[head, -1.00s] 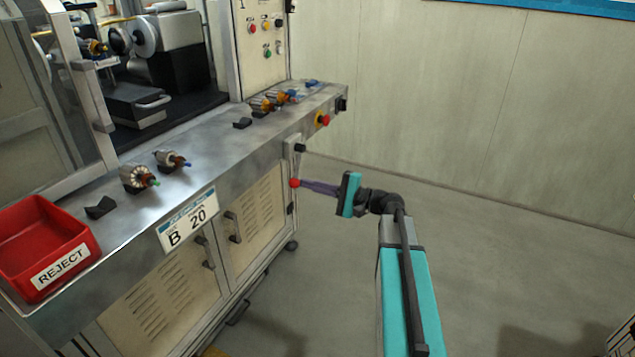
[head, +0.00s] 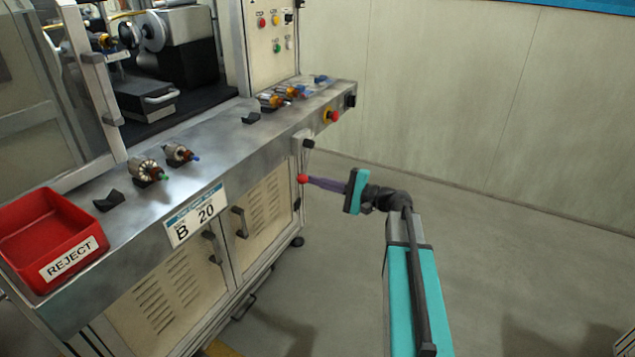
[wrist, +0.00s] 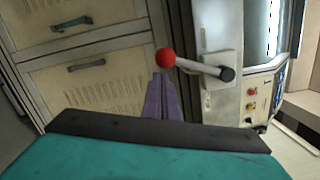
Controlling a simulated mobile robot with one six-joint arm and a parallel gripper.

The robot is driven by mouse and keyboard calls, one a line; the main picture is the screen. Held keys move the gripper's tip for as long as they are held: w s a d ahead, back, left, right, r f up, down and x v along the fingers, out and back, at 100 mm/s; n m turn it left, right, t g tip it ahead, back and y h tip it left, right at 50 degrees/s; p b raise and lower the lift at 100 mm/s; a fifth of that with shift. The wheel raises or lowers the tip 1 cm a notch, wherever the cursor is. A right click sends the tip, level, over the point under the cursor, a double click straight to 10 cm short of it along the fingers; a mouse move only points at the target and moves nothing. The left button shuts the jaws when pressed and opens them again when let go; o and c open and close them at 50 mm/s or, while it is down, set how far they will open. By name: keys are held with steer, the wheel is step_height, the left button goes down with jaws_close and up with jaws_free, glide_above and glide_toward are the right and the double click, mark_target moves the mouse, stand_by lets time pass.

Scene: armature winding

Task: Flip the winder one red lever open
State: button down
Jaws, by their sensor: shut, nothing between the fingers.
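The red lever's ball knob (head: 303,178) hangs below its dark pivot (head: 308,144) on the right end of the winder, under the bench edge. In the wrist view the red ball (wrist: 166,57) sits on a light rod that runs right to a dark hub (wrist: 227,74). My gripper (head: 311,181) has its purple fingers shut with nothing between them. Its tips are at or very near the ball's right side in the head view. In the wrist view the fingertips (wrist: 160,76) lie just below the ball. I cannot tell whether they touch it.
The winder's metal bench (head: 215,135) carries several armatures and a red reject bin (head: 45,235). A red emergency button (head: 333,116) is on the bench front above the lever. Cabinet doors (head: 262,215) are left of the lever. The floor (head: 520,240) to the right is clear.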

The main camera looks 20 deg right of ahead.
steer(key=s+d+f, duration=0.1)
steer(key=s+d, duration=0.4)
steer(key=d, duration=0.5)
steer(key=shift+s+f+b, duration=0.2)
steer(key=shift+f+b, duration=0.15)
steer(key=shift+b, duration=0.05)
